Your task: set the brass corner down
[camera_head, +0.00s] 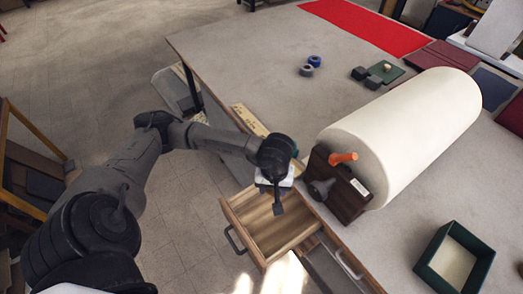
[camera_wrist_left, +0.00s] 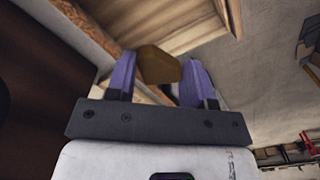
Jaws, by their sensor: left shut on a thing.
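My left gripper (camera_head: 277,197) hangs above the open wooden drawer (camera_head: 232,213) at the table's near edge. In the left wrist view, its two purple fingers (camera_wrist_left: 160,82) are shut on the brass corner (camera_wrist_left: 158,64), a small brownish-gold piece that sticks out past the fingertips. In the head view the brass corner is too small and dark to make out. The drawer's pale wooden inside looks bare where it shows; the gripper covers part of it. My right gripper is not in view.
A big cream roll (camera_head: 410,130) lies on the table (camera_head: 250,60), right of the gripper. At its near end is a dark brown block (camera_head: 340,192) with an orange handle (camera_head: 343,158). A green open box (camera_head: 430,262) stands at lower right. The table's left middle is clear.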

